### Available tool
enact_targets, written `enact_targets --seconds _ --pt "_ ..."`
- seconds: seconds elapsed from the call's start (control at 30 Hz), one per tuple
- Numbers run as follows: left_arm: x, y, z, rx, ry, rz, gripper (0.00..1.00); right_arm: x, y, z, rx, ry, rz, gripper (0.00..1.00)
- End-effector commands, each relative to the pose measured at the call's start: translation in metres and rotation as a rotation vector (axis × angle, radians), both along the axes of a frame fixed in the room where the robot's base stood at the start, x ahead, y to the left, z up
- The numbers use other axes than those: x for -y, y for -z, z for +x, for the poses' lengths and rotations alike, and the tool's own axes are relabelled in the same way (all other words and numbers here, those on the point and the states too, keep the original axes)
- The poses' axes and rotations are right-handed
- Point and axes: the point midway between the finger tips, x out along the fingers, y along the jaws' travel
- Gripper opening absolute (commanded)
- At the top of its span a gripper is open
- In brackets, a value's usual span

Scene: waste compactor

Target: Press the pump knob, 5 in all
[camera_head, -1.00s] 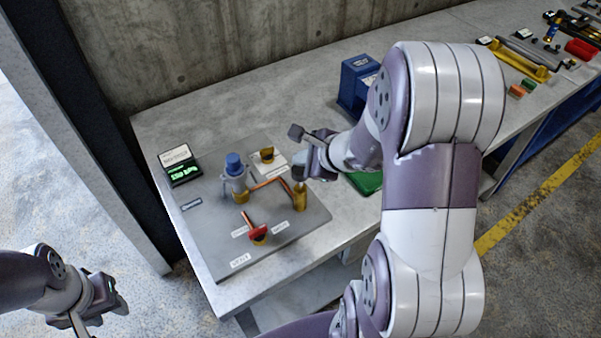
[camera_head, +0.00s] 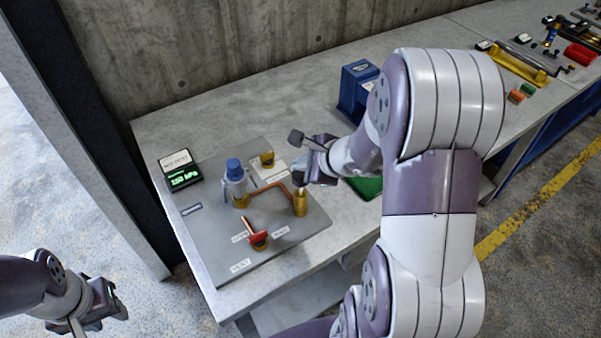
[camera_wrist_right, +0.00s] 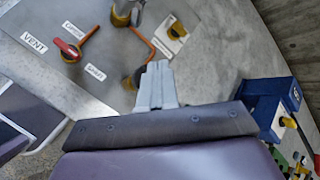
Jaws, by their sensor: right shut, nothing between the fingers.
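A short brass cylinder (camera_head: 300,207), apparently the pump, stands upright on the right part of the grey plate (camera_head: 215,245). A pale stub shows at its top; the knob is hard to make out. My right gripper (camera_head: 302,179) is shut and empty, just above the cylinder's top. Whether they touch is unclear. In the right wrist view the shut fingers (camera_wrist_right: 157,84) partly hide the brass cylinder (camera_wrist_right: 131,82). A small display (camera_head: 185,176) at the plate's upper left shows green digits, apparently 150 kPa. My left gripper (camera_head: 106,308) hangs left of the table; its jaws are unclear.
A blue-capped grey fitting (camera_head: 236,180), a copper pipe (camera_head: 268,190), a red-handled valve (camera_head: 258,238) and a yellow-brown gauge-like part (camera_head: 267,158) share the plate. A blue box (camera_head: 357,90) and a green object (camera_head: 367,187) lie near my right arm. The table's front left is clear.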

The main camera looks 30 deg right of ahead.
Motion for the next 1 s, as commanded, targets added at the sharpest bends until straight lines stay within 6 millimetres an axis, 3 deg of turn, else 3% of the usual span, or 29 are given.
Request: enact_targets --seconds 0.77,1.0 --pt "0.0 0.0 0.0 0.0 0.0 0.0 0.39 0.0 0.0 0.0 0.0 0.0 0.0 0.0" --pt "0.0 0.0085 0.0 0.0 0.0 0.0 0.39 0.0 0.0065 0.0001 0.001 0.001 0.0 0.0"
